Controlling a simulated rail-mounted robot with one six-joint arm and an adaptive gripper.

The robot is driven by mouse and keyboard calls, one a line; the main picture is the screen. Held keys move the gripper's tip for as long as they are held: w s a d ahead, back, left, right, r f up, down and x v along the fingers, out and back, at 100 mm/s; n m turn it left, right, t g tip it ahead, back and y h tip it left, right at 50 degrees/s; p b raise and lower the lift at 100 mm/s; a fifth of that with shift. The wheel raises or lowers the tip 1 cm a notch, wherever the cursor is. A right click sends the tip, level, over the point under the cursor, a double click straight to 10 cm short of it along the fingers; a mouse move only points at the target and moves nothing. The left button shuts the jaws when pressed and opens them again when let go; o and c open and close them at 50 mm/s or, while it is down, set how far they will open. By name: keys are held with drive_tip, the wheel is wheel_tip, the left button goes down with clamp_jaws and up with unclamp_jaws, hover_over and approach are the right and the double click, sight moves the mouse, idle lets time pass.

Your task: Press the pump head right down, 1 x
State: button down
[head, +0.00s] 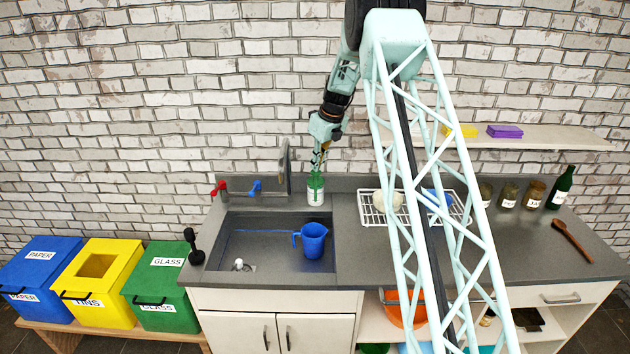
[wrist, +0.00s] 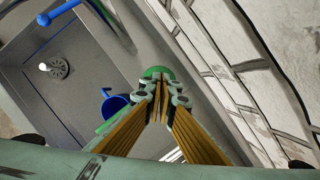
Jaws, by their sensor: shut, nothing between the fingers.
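The pump bottle (head: 315,194) is green with a white label and stands upright on the counter behind the sink, near the wall. My gripper (head: 317,168) points down right above it, fingers shut and empty. The fingers partly hide the pump head in the head view. In the wrist view a round green top (wrist: 157,71) shows just beyond my shut fingertips (wrist: 160,82). I cannot tell whether the fingertips touch the pump head.
The tap (head: 284,165) stands left of the bottle, with a red lever (head: 220,188) and a blue lever (head: 255,187). A blue jug (head: 313,242) sits in the sink. A white dish rack (head: 372,216) lies to the right. The brick wall is close behind.

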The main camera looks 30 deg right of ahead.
drive_tip(key=shift+f, duration=0.2)
idle(0.6)
drive_tip(key=shift+f, duration=0.65)
idle(0.4)
drive_tip(key=shift+r+p, duration=0.9)
drive_tip(key=shift+r, duration=0.55)
